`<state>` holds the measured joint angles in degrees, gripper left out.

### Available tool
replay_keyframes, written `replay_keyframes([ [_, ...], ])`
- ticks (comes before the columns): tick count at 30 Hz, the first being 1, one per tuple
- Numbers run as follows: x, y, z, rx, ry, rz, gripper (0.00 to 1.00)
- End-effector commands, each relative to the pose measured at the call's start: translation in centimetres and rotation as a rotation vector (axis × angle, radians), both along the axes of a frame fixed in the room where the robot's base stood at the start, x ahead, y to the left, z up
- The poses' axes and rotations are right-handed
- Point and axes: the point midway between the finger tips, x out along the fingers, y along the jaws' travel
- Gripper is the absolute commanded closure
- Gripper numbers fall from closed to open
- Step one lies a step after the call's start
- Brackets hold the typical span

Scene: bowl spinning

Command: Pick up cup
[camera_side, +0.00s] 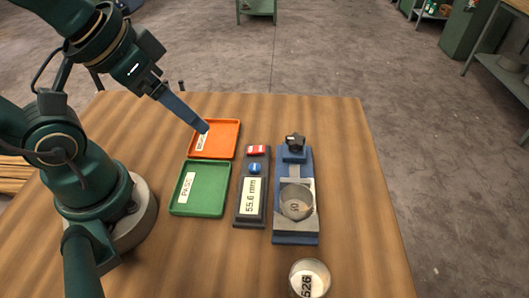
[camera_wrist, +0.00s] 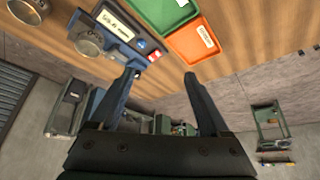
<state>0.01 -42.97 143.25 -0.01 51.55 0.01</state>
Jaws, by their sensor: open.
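One metal cup (camera_side: 297,202) with a label sits in the blue measuring fixture (camera_side: 296,238) on the table. A second cup (camera_side: 309,278), labelled with a number that looks like 526, stands at the table's front edge in the side view. In the wrist view, the cup in the fixture (camera_wrist: 88,42) is at upper left and the other cup (camera_wrist: 27,10) is cut off at the top left corner. My gripper (camera_wrist: 162,71) is open and empty, with its two fingers apart. In the side view, a fingertip (camera_side: 203,127) shows above the orange tray, away from both cups.
The orange tray (camera_side: 236,140) and the green tray (camera_side: 222,208), labelled PASS, look empty. A readout box (camera_side: 252,217) shows 55.6 mm, with red and blue buttons. The fixture has a black knob (camera_side: 295,142). The table's right side (camera_side: 362,190) is clear.

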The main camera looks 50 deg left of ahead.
Motion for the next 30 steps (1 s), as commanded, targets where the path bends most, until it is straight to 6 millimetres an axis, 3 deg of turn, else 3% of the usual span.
replay_keyframes([
  [5, 0.0, 0.0, 0.0, 0.0, 0.0, 0.0, 0.2],
  [7, 0.0, 0.0, 0.0, 0.0, 0.0, 0.0, 0.01],
  [18, 0.0, 0.0, 0.3, -0.03, -0.001, 0.056, 0.0],
  [24, 2.5, -0.8, 2.9, -0.107, 0.015, 0.159, 0.0],
  [30, 5.6, -3.2, 3.7, -0.155, 0.107, 0.196, 0.0],
])
